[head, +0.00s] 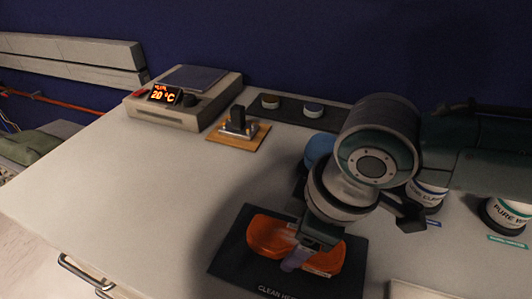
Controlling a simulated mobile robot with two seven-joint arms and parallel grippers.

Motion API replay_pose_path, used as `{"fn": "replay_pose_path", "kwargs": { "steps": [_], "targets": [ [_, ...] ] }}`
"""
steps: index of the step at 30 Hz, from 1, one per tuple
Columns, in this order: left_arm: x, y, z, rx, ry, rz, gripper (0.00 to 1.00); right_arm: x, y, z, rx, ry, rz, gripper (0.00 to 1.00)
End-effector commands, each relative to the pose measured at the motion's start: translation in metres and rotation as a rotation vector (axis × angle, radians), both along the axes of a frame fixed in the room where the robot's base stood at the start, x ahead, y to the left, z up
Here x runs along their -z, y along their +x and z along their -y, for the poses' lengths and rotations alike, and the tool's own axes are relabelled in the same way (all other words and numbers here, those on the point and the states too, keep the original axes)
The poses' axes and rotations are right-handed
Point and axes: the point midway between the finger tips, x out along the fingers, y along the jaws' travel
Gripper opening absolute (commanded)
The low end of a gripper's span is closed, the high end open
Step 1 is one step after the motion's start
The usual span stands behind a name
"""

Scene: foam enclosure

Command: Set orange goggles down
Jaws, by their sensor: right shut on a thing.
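The orange goggles (266,236) are at the front middle of the head view, over a black mat (228,262) with white lettering that begins "CLEAN HE". The gripper and wrist hide part of the goggles and the mat's far right side. My left gripper is not in view.
A hotplate (182,112) reading 20 °C stands at the back left. A wooden block with a black clip (238,130) sits beside it. A dark tray (290,108) holds small jars. White labelled containers (508,214) stand at right. The left of the table (120,190) is clear.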

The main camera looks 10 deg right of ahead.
Motion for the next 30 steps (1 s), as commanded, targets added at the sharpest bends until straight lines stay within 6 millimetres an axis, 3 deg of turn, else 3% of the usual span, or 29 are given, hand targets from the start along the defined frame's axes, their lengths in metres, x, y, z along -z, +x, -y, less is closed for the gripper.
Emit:
{"fn": "replay_pose_path", "kwargs": {
  "steps": [10, 11, 18, 26, 30],
  "targets": [
    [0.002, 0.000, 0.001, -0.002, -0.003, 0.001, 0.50, 0.004, 0.000, 0.000, 0.000, 0.000, 0.000, 0.00],
    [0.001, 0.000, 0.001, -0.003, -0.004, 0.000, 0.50, 0.003, 0.000, 0.000, 0.000, 0.000, 0.000, 0.70],
    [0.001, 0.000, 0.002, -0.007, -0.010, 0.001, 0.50, 0.002, 0.000, 0.000, 0.000, 0.000, 0.000, 0.97],
    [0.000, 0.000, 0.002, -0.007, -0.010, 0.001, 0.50, 0.001, 0.000, 0.000, 0.000, 0.000, 0.000, 0.98],
    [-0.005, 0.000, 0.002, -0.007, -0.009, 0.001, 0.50, -0.012, -0.002, 0.002, -0.001, 0.001, 0.001, 0.98]
  ]
}}
